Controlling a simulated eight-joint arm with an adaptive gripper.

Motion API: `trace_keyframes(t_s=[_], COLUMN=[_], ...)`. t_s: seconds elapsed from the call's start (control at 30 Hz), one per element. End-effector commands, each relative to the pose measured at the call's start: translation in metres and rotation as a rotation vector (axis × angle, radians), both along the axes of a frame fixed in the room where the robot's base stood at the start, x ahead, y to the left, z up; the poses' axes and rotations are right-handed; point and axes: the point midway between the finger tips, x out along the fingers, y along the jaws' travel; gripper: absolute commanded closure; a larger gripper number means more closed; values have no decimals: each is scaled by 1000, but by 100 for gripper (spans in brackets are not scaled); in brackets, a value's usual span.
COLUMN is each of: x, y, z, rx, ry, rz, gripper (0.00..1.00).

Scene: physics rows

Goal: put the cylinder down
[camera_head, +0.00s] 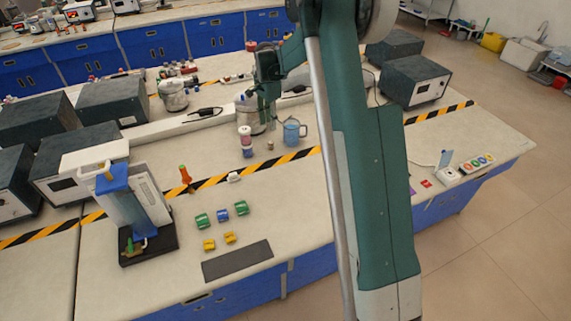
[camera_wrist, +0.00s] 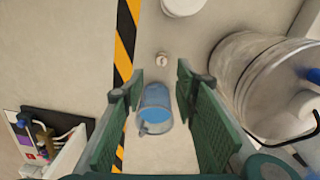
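A small metallic cylinder (camera_head: 270,145) stands on the bench to the left of a blue beaker (camera_head: 292,132). In the wrist view the cylinder (camera_wrist: 162,60) shows beyond the fingertips, on the bare bench top. The beaker (camera_wrist: 155,110) shows between the fingers, lower down on the bench, not touching them. My gripper (camera_head: 268,90) is above the bench near the beaker and a large clear vessel. In the wrist view my gripper (camera_wrist: 157,85) has its two green fingers wide apart with nothing held between them.
The large clear vessel (camera_wrist: 265,85) stands close to the right finger in the wrist view. Stacked jars (camera_head: 246,142) stand left of the cylinder. Striped tape (camera_head: 210,181) runs along the bench. Green, blue and yellow small parts (camera_head: 222,215) lie front left.

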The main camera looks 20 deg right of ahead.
Motion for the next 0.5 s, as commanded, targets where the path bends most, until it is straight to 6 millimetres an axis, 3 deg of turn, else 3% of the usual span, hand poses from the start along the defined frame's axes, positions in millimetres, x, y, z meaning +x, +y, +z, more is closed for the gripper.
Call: trace_keyframes(t_s=[0.5], x=[-60], y=[26], z=[85], rx=[-20], ry=[-85], rz=[198], gripper=[70])
